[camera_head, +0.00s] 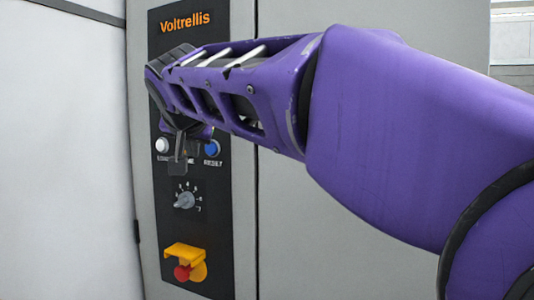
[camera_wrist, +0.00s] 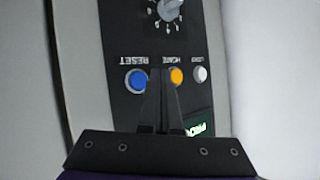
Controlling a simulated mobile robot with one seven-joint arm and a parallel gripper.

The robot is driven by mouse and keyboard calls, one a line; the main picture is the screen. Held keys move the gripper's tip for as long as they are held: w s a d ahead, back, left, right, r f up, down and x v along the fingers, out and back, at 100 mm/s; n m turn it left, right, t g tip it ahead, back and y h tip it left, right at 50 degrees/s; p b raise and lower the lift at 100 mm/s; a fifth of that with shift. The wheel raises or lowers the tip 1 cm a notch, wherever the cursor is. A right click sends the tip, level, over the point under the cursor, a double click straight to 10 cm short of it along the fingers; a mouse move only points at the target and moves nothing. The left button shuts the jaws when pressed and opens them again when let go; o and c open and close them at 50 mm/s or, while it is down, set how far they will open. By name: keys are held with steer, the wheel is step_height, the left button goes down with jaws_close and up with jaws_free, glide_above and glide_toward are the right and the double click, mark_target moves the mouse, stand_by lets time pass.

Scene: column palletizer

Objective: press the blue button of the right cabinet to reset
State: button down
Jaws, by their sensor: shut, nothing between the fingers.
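The blue button (camera_head: 212,148), labelled RESET, is on the black control panel (camera_head: 170,235) of the cabinet marked Voltrellis. My gripper (camera_head: 178,165) is shut and empty in front of the panel, left of the blue button in the head view. In the wrist view my gripper (camera_wrist: 161,75) appears between the blue button and an orange button (camera_wrist: 176,76). I cannot tell whether the fingertips touch the panel.
A white button (camera_head: 162,145) is left of the gripper. A rotary knob (camera_head: 184,200) and a red emergency stop (camera_head: 182,272) under a yellow guard are lower on the panel. My purple arm covers the upper panel. A pale cabinet surface (camera_head: 65,150) stands at the left.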

steer(key=s, duration=0.1)
steer(key=s+a+b, duration=0.1)
steer(key=shift+s+r, duration=0.1)
steer(key=shift+s, duration=0.2)
steer(key=shift+w+d, duration=0.1)
stand_by(0.4)
